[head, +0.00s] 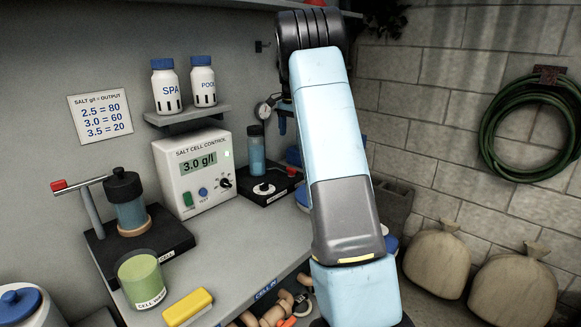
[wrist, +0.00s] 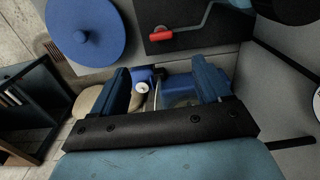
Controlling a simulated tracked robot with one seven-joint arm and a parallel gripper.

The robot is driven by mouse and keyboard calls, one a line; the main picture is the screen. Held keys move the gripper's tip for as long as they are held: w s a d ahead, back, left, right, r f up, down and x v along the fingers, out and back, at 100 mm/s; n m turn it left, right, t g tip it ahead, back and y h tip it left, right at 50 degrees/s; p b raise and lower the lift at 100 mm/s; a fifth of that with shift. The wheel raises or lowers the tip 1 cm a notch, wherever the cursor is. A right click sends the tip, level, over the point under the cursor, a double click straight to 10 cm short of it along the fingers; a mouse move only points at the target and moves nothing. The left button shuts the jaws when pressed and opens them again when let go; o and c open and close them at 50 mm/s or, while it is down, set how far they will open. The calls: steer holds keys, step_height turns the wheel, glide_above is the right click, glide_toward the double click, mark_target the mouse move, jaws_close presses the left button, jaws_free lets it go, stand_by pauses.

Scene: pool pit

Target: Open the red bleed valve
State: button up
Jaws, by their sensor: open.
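No valve can be told for sure as the red bleed valve. In the wrist view a red cylindrical grip (wrist: 161,40) on a bent grey rod lies against a dark plate, beyond my gripper (wrist: 163,82). My gripper is open, its blue fingers apart. Between them, further off, show a small white round face (wrist: 142,88) and blue parts; no contact is visible. In the head view a small red part (head: 293,171) shows beside my arm, mostly hidden. A red-tipped lever (head: 59,185) stands at the left on the cell stand.
The salt cell control box (head: 198,170) stands on the grey bench, with a bottle shelf (head: 188,116) above. A green cup (head: 142,280) and yellow block (head: 188,307) stand near the front edge. A blue disc (wrist: 85,30) is upper left in the wrist view.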

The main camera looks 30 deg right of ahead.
mark_target(291, 168)
steer(key=f, duration=1.4)
steer(key=shift+w+d+f, duration=0.15)
steer(key=shift+w, duration=0.05)
steer(key=shift+c, duration=0.4)
steer(key=c, duration=0.9)
steer(key=shift+c, duration=0.4)
